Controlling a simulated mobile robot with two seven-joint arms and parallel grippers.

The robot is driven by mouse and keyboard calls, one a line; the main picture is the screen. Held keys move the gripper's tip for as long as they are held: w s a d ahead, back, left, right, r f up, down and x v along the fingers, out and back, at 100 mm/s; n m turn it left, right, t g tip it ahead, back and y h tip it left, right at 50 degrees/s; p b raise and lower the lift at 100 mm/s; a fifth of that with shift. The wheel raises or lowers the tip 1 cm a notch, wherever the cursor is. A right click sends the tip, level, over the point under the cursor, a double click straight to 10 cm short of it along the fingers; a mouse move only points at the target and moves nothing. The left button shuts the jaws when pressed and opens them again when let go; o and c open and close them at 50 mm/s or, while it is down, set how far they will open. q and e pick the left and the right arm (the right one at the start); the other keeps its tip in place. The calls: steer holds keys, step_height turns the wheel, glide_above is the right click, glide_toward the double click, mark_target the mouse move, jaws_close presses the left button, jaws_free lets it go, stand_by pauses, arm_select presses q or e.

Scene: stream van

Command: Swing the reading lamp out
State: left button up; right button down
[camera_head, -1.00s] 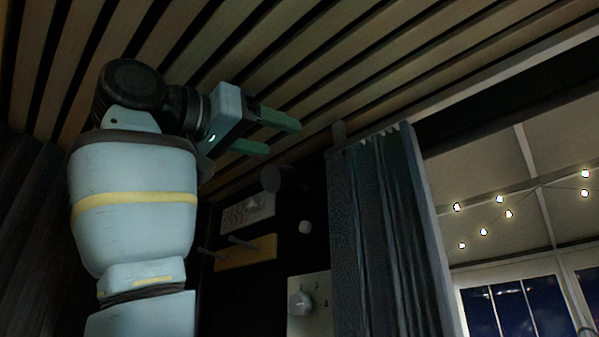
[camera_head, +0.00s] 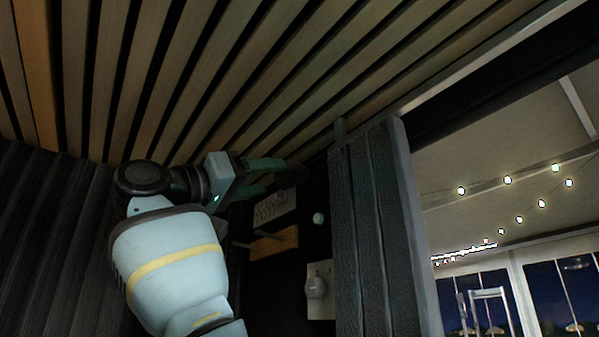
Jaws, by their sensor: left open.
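The reading lamp (camera_head: 294,174) shows as a small dark round head against the dark wall, just beyond my left gripper's fingertips. Its outline is faint, and its mount is hard to make out. My left gripper (camera_head: 274,177) points right, with its two green fingers apart and nothing seen held between them. The fingertips are close to the lamp head; I cannot tell whether they touch it or reach around it. My right gripper is out of view.
Below the gripper are a pale panel (camera_head: 275,207), a yellow-brown board with pegs (camera_head: 273,243), and a plate with a round knob (camera_head: 316,288). The slatted ceiling (camera_head: 220,80) is overhead.

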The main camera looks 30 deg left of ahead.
mark_target(282, 175)
arm_select(q)
steer(key=shift+a, duration=0.1)
steer(key=shift+w, duration=0.15)
steer(key=shift+w+r, duration=0.2)
steer(key=shift+w, duration=0.05)
steer(key=x, duration=0.4)
steer(key=shift+w+d+r+p, duration=0.2)
steer(key=shift+w+d+p, duration=0.05)
steer(key=shift+d+p, duration=0.1)
steer(key=shift+x, duration=1.1)
steer(key=shift+w+a+f, duration=0.1)
